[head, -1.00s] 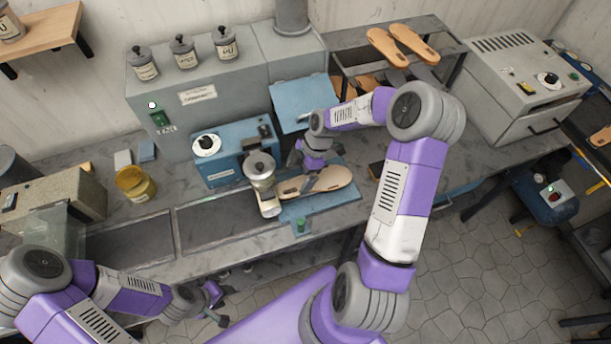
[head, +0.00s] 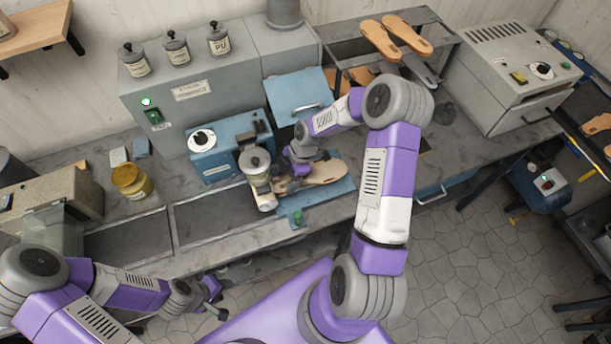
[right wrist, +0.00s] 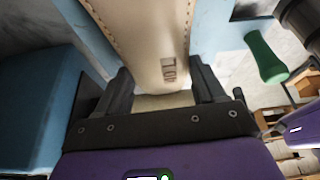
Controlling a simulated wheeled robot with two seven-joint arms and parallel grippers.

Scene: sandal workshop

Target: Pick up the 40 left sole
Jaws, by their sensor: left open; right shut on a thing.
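A tan sole (head: 325,173) with a stitched edge lies on the blue plate (head: 320,200) of the small blue machine at the bench's middle. My right gripper (head: 290,180) is at its left end and hides part of it. In the right wrist view the sole (right wrist: 145,35) runs between the two fingers of my right gripper (right wrist: 160,82), which is shut on it. A small mark on the sole is too blurred to read. My left gripper (head: 219,299) is open and empty, low in front of the bench and away from the sole.
The blue machine (head: 215,145) and its grey-lidded cup (head: 256,162) stand close left of my right gripper. A green knob (right wrist: 264,57) is near it. Brown soles (head: 408,34) lie on the rack behind. A yellow jar (head: 130,181) stands at left.

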